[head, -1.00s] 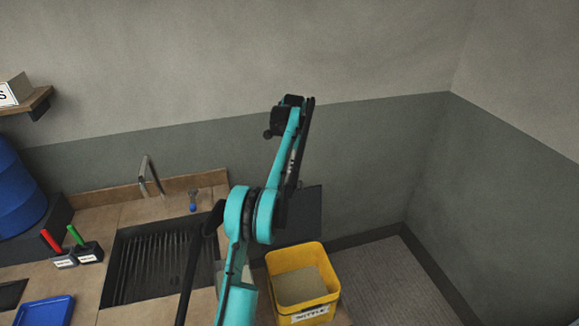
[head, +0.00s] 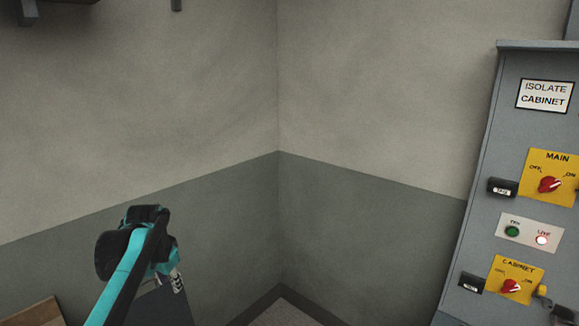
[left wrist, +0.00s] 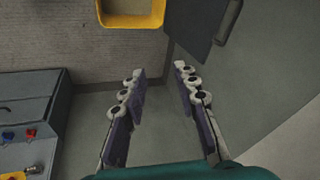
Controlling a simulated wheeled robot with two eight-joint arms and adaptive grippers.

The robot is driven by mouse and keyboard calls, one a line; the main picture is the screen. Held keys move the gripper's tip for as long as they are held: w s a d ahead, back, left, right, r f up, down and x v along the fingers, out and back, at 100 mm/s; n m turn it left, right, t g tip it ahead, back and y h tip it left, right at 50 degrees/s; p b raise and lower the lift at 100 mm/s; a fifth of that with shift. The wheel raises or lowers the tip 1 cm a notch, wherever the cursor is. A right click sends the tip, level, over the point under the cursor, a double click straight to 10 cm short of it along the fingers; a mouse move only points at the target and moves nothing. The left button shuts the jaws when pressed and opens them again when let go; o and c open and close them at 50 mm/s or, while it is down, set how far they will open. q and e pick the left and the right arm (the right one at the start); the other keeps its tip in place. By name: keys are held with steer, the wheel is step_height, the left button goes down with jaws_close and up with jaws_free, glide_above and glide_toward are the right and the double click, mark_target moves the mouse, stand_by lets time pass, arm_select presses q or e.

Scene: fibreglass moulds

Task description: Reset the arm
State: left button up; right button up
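My left arm, teal and black, rises from the lower left of the head view. My right arm and right gripper are in neither view.
A grey cabinet (head: 485,185) with an "ISOLATE CABINET" sign, yellow switch plates and red knobs stands at the right. The left wrist view shows a yellow bin (left wrist: 132,22) at the top and a dark panel (left wrist: 195,30). The wall corner ahead is clear.

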arm_select(q)
steer(key=s+d+f+n+t+b, duration=0.1)
steer(key=s+d+f+b, duration=0.1)
steer(key=s+d+f, duration=0.2)
steer(key=s+d+f+n+t+b, duration=0.1)
steer(key=s+d+f+n+b, duration=0.1)
steer(key=s+d+f, duration=0.3)
steer(key=s+d+f+n+t+h+b, duration=0.1)
steer(key=s+d+f, duration=0.3)
steer(key=s+f, duration=0.4)
steer(key=s+b, duration=0.1)
steer(key=s, duration=0.6)
steer(key=shift+s+d+f, duration=0.15)
steer(key=shift+d+f, duration=0.05)
steer(key=shift+f, duration=0.2)
